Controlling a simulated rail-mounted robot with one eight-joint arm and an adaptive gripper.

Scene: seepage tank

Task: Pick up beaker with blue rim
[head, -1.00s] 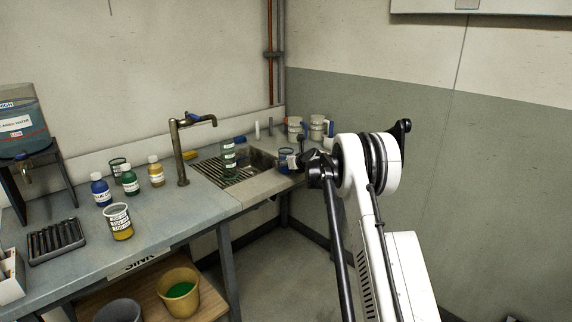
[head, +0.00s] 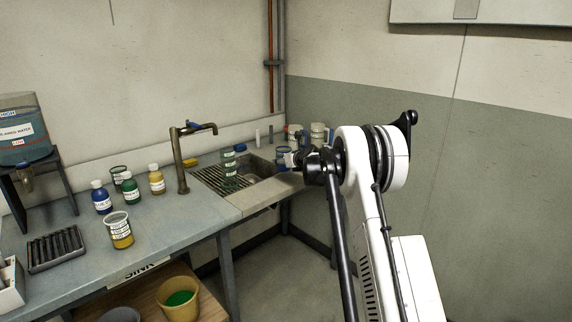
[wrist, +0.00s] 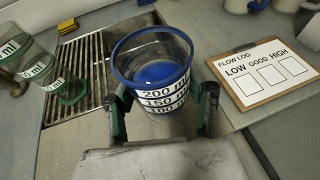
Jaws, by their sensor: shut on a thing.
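The beaker with the blue rim is a clear cup with white volume labels reading 200, 150 and 100 ml. In the wrist view the beaker (wrist: 158,68) stands between the two fingers of my gripper (wrist: 163,100), rim facing the camera. The gripper is shut on its sides, and the fingers hide part of its lower body. In the head view my gripper (head: 299,157) is beside the sink with the beaker (head: 285,158) small at its tip. I cannot tell whether the beaker's base touches the counter.
A green-banded cylinder (wrist: 42,68) is left of the beaker, by the drain grate (wrist: 84,62). A flow log clipboard (wrist: 268,72) lies to the right. The tap (head: 181,160), bottles and a yellow-filled beaker (head: 119,230) stand on the left counter.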

